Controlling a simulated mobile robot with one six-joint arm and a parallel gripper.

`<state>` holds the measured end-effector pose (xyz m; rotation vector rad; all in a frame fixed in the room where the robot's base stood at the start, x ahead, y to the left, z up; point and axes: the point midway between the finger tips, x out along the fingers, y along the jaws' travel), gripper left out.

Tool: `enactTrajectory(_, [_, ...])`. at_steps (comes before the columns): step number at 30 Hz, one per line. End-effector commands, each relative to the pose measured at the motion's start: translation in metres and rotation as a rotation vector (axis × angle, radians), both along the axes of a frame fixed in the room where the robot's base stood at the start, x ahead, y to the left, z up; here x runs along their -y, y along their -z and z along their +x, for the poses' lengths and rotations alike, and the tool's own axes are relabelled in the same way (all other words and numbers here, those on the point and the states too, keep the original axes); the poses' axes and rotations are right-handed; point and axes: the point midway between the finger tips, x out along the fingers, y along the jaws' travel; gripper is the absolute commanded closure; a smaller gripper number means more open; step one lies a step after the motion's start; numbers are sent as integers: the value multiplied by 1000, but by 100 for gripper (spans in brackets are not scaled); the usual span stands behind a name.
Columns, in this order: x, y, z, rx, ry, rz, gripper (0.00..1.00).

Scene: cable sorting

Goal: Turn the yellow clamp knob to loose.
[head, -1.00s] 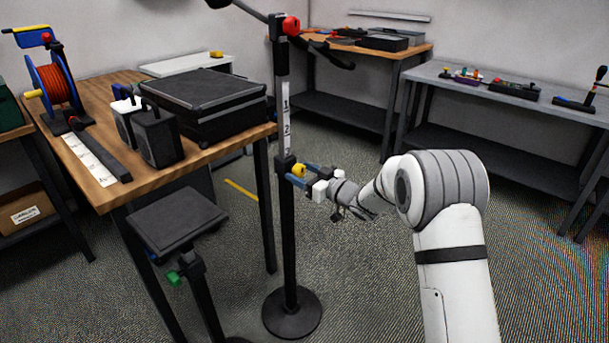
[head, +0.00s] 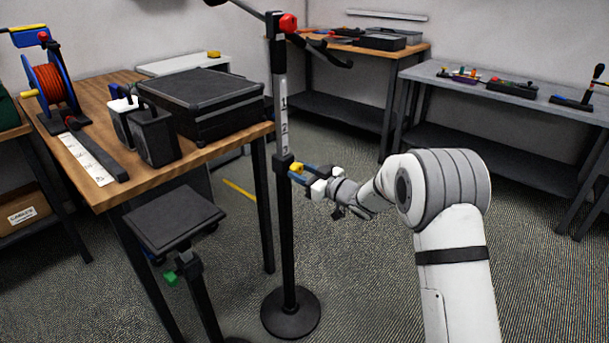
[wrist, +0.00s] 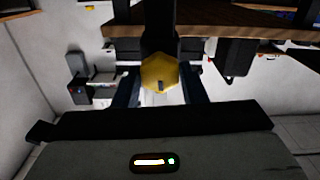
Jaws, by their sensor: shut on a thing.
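The yellow clamp knob (head: 296,168) sits on the clamp collar (head: 283,162) of a black upright stand, just below the numbered white scale (head: 284,125). My gripper (head: 302,174) reaches it from the right, with its blue fingers at the knob. In the wrist view the yellow knob (wrist: 159,74) lies between the two dark fingers of my gripper (wrist: 160,84), which are shut on it. A small dark mark shows on the knob's face, below its middle. Any loose or tight marking is too small to read.
A red knob (head: 288,23) is at the stand's top, by the boom. The stand's round base (head: 291,312) is on the floor. A wooden table (head: 190,160) with a black case (head: 200,100) stands close at the left. A small black platform with a green knob (head: 170,279) is in front.

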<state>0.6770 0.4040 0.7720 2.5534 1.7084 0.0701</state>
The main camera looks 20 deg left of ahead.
Motion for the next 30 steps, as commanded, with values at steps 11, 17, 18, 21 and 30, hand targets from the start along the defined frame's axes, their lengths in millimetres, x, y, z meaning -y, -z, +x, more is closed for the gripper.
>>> enactTrajectory(11, [-4,2,-2,294,-6,-114,85])
enactTrajectory(17, [-4,2,-2,471,-5,-186,85])
enactTrajectory(18, [-4,2,-2,506,-6,-201,85])
enactTrajectory(21, [-4,2,-2,594,-5,-236,85])
enactTrajectory(30, [-4,1,-2,858,-4,-344,85])
